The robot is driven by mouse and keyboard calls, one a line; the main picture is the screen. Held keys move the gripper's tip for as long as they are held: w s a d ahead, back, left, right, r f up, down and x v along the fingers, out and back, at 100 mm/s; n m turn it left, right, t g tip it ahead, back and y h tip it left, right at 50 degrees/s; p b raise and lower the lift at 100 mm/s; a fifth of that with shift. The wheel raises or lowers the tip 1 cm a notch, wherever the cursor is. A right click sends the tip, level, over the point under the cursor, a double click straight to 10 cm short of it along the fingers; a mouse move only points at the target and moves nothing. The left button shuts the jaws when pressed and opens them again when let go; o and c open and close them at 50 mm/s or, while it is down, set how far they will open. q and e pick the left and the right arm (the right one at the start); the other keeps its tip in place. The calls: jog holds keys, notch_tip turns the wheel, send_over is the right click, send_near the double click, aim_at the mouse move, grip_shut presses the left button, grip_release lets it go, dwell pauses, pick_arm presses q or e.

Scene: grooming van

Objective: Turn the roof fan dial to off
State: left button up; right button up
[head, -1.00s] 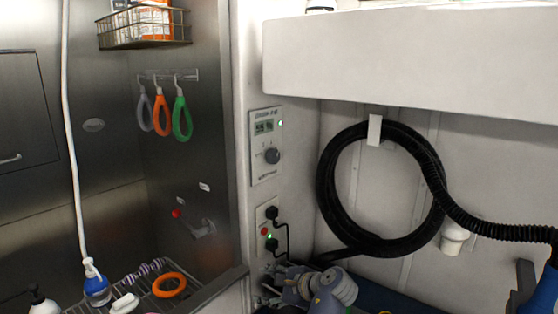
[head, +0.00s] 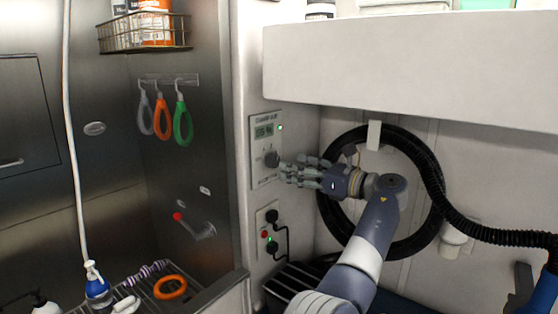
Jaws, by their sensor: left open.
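My right gripper is not in view.
A socket plate (head: 268,229) with plugs and a cable is below the panel. A coiled black hose (head: 330,225) hangs behind my arm. A white overhead cabinet (head: 400,60) juts out above. Grooming loops (head: 182,125) hang on the steel wall at left.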

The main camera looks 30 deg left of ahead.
aim_at(276, 162)
pick_arm(q)
jog(key=a+p, duration=0.1)
jog(key=a, duration=0.3)
jog(key=shift+w+a+r, duration=0.1)
jog(key=shift+a+r, duration=0.05)
jog(key=shift+a, duration=0.2)
jog(key=shift+w+a, duration=0.15)
jog(key=shift+a, duration=0.6)
jog(key=shift+c, duration=0.6)
jog(key=c, duration=0.9)
